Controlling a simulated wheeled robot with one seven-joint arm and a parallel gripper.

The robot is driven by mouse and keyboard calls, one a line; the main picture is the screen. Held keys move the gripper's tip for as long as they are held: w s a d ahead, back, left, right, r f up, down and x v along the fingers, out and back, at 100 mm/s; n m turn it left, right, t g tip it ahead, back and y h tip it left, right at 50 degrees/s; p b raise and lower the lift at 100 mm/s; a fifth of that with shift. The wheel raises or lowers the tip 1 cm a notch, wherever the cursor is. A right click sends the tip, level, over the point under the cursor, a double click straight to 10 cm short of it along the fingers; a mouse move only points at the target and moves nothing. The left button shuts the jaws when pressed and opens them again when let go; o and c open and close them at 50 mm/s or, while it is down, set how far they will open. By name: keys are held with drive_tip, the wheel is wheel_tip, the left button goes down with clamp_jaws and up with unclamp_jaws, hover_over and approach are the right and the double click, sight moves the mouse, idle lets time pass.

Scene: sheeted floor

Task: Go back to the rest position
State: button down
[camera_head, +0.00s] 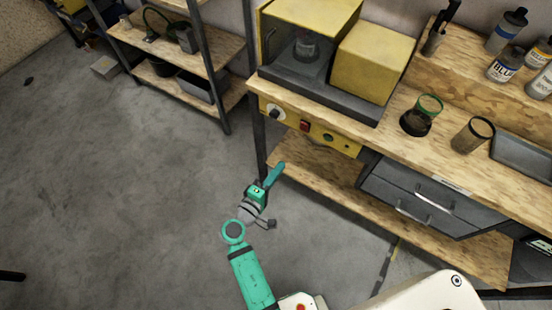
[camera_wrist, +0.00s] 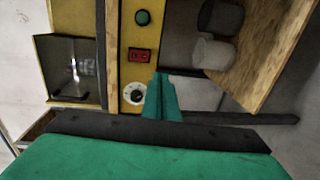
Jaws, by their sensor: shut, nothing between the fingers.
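My gripper (camera_head: 275,174) is in the middle of the head view, above the grey floor and just in front of the left end of the workbench. Its teal fingers are shut together with nothing between them. In the wrist view, the shut fingers (camera_wrist: 162,98) point at the yellow machine's front panel, which has a white dial (camera_wrist: 133,93), a red switch (camera_wrist: 139,55) and a green button (camera_wrist: 142,17). I cannot tell the exact gap between the fingertips and the panel. My green arm reaches up from the bottom of the head view.
The wooden workbench (camera_head: 455,150) carries a yellow machine (camera_head: 310,25), a cup with a green rim (camera_head: 416,122), another cup (camera_head: 473,135) and several bottles. Grey drawers (camera_head: 420,200) sit below. A shelf rack (camera_head: 200,50) stands at the back left.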

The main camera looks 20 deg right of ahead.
drive_tip(key=s+a+f+t+y, duration=0.1)
drive_tip(key=s+a+f+y, duration=0.35)
drive_tip(key=s, duration=0.25)
drive_tip(key=s+a+f+t+y, duration=0.1)
drive_tip(key=s+a+f+y, duration=0.2)
drive_tip(key=s+a+y, duration=0.3)
drive_tip(key=s+a+r+m+t+y, duration=0.1)
drive_tip(key=s+a+r+m, duration=0.1)
drive_tip(key=s+r, duration=0.5)
drive_tip(key=s+a+r+m+t+y, duration=0.1)
drive_tip(key=s+a+r+m+t, duration=0.1)
drive_tip(key=s+r+m, duration=0.3)
wheel_tip(320, 180, up, 4)
drive_tip(key=s+a, duration=0.1)
drive_tip(key=s, duration=0.1)
drive_tip(key=shift+s+a+r+m, duration=0.15)
drive_tip(key=shift+s+a+m, duration=0.15)
